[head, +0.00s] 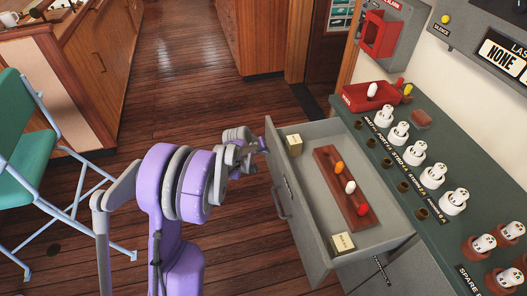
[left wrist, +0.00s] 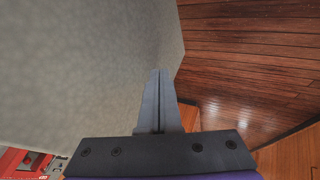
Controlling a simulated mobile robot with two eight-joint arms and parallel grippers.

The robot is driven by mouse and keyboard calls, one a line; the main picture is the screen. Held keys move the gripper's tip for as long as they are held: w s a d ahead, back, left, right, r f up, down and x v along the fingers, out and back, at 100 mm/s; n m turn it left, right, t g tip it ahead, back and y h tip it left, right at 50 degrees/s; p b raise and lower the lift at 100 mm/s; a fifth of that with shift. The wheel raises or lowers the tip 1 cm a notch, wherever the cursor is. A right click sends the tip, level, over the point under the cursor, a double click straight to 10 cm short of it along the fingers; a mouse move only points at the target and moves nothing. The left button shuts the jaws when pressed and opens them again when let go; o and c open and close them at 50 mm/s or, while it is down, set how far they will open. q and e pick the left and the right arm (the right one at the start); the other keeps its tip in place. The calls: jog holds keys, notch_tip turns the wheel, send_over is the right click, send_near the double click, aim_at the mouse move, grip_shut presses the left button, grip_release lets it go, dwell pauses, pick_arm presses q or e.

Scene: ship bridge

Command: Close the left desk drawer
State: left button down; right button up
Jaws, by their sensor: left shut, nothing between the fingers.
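The grey desk drawer (head: 299,232) stands pulled out from the desk, its front panel and bar handle (head: 278,202) facing left in the head view. My left gripper (head: 263,144) is at the far end of the drawer front, on its outer side. Its fingers (left wrist: 158,75) are shut and empty in the left wrist view, close to a plain grey surface (left wrist: 80,75) that looks like the drawer front. I cannot tell whether they touch it. My right gripper is not in view.
Inside the drawer lie a red-brown rack (head: 343,187) with orange, white and red pegs and two small pale blocks. The dark green desk top (head: 440,237) holds several white-topped pegs and a red tray (head: 360,99). A green chair (head: 20,170) stands left on the wooden floor.

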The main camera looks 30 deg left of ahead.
pick_arm(q)
jog(key=w+d, duration=0.5)
jog(key=w, duration=0.1)
jog(key=w+d, duration=0.6)
jog(key=w+d+b, duration=0.1)
jog(key=w+d, duration=0.4)
jog(key=w, duration=0.2)
jog(key=shift+w+d, duration=0.1)
jog(key=shift+d, duration=0.15)
jog(key=shift+w+d, duration=0.4)
jog(key=shift+w, duration=0.1)
jog(key=shift+w+d+r, duration=0.1)
jog(key=shift+w+d, duration=0.05)
